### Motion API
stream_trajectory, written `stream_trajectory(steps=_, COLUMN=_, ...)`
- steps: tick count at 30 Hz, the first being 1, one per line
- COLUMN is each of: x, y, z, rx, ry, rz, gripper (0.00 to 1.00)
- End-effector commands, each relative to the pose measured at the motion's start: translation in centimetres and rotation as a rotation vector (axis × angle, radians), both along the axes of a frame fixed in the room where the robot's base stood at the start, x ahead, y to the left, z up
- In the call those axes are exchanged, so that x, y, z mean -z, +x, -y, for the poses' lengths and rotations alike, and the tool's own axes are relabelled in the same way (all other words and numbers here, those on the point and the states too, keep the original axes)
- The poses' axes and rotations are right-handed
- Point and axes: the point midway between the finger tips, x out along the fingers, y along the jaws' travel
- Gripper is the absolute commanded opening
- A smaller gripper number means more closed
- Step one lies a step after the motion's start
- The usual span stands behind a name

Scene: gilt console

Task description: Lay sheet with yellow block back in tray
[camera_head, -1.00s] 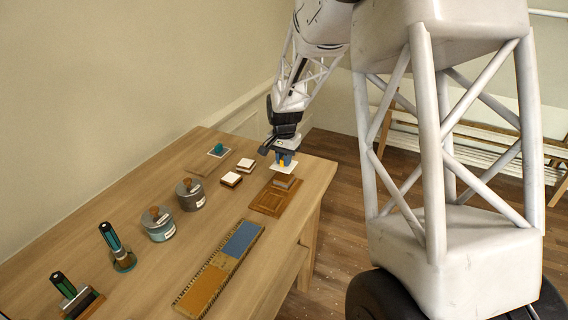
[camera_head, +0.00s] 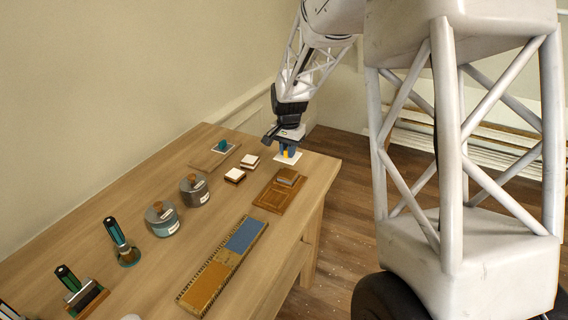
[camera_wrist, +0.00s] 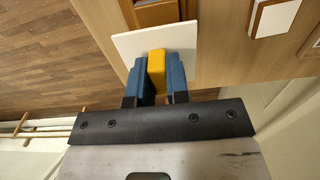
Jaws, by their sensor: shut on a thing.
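My gripper (camera_head: 288,150) is shut on the yellow block (camera_wrist: 156,72), which stands on a white sheet (camera_wrist: 126,45). In the head view the white sheet (camera_head: 283,158) hangs at the far right end of the table, behind the wooden tray with the block on it. In the wrist view the blue fingers clasp the yellow block from both sides, and the sheet partly covers brown wood beyond it. A wooden tray (camera_head: 204,160) at the far left of the table holds a sheet with a teal block (camera_head: 222,145).
Two white-topped blocks (camera_head: 249,161) stand left of my gripper. A brown panel (camera_head: 273,198) with a block (camera_head: 287,177) lies in front of it. Two lidded jars (camera_head: 194,190), a blue and tan board (camera_head: 243,236) and upright tools (camera_head: 121,243) stand nearer.

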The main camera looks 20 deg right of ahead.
Motion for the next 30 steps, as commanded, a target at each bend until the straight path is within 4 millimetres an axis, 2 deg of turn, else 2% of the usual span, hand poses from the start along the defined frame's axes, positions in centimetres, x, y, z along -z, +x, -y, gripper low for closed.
stream_trajectory(steps=8, x=0.0, y=0.4, z=-0.3, rx=-0.001, ry=0.0, rz=0.0, gripper=0.0)
stream_trajectory(steps=14, x=-0.1, y=2.4, z=-1.8, rx=-0.003, ry=0.0, rz=0.0, gripper=0.0)
stream_trajectory(steps=20, x=-0.2, y=6.1, z=-4.9, rx=-0.005, ry=0.0, rz=0.0, gripper=0.0)
stream_trajectory(steps=30, x=-0.1, y=13.6, z=-13.2, rx=-0.007, ry=0.0, rz=0.0, gripper=0.0)
